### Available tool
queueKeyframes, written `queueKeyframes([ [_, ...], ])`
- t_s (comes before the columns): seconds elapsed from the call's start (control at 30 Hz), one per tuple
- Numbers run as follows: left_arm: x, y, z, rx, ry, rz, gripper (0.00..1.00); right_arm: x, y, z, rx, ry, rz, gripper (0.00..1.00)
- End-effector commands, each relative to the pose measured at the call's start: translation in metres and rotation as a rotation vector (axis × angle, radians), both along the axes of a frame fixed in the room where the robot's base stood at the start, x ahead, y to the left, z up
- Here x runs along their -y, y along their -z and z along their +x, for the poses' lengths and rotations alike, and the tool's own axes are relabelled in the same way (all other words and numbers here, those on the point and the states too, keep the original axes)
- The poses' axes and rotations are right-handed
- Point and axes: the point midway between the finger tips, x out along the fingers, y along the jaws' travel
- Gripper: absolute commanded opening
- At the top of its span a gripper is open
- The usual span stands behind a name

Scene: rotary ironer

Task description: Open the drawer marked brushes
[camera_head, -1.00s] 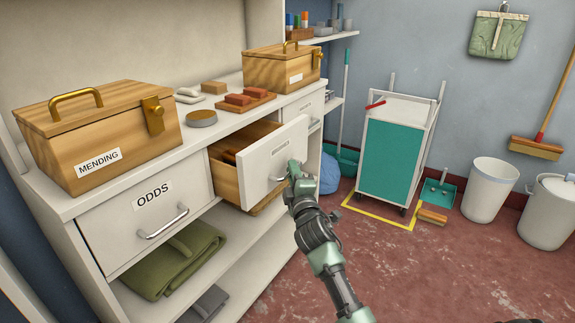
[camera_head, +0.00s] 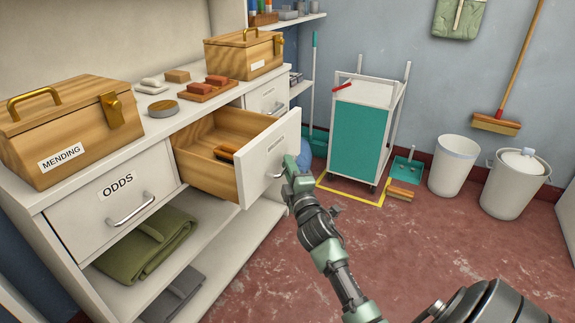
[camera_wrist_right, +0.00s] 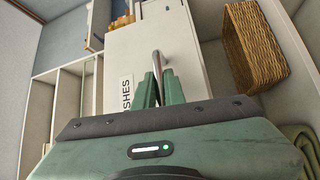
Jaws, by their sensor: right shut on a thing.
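The white-fronted wooden drawer (camera_head: 262,165) stands pulled well out of the cabinet, and a brown item (camera_head: 224,153) lies in it. Its label is too small to read in the head view. In the wrist view the drawer front (camera_wrist_right: 185,45) carries a label (camera_wrist_right: 127,93) of which "SHES" shows. My right gripper (camera_head: 291,165) is at the front's right part, shut on the metal bar handle (camera_wrist_right: 160,63); the wrist view shows its fingers (camera_wrist_right: 158,88) around the bar. My left gripper is out of view.
The ODDS drawer (camera_head: 75,215) is closed on the left, with another closed drawer (camera_head: 268,98) farther back. The mending box (camera_head: 70,130) and a second wooden box (camera_head: 240,60) stand on the cabinet top. A cart (camera_head: 358,135) stands behind; the red floor in front is open.

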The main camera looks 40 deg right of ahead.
Motion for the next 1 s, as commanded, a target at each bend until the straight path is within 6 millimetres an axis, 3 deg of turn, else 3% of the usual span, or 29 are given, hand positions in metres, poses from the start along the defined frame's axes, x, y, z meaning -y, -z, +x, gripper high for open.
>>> queueKeyframes([
  [0.17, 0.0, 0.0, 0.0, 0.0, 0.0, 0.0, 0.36, -0.001, 0.002, 0.0, -0.004, -0.002, 0.001, 0.0],
  [0.2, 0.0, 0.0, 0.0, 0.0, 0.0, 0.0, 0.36, -0.001, 0.002, 0.0, -0.004, -0.002, 0.001, 0.14],
  [0.27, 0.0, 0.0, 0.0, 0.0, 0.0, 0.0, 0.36, -0.001, 0.002, 0.0, -0.003, -0.001, 0.001, 0.3],
  [0.3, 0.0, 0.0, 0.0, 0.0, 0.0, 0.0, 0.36, -0.001, 0.002, 0.0, -0.003, -0.001, 0.001, 0.33],
  [0.67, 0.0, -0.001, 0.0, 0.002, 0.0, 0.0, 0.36, -0.003, 0.001, -0.005, -0.002, -0.001, 0.001, 0.33],
  [1.0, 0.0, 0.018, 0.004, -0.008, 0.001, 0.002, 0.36, -0.024, 0.01, -0.054, -0.003, -0.002, 0.002, 0.33],
])
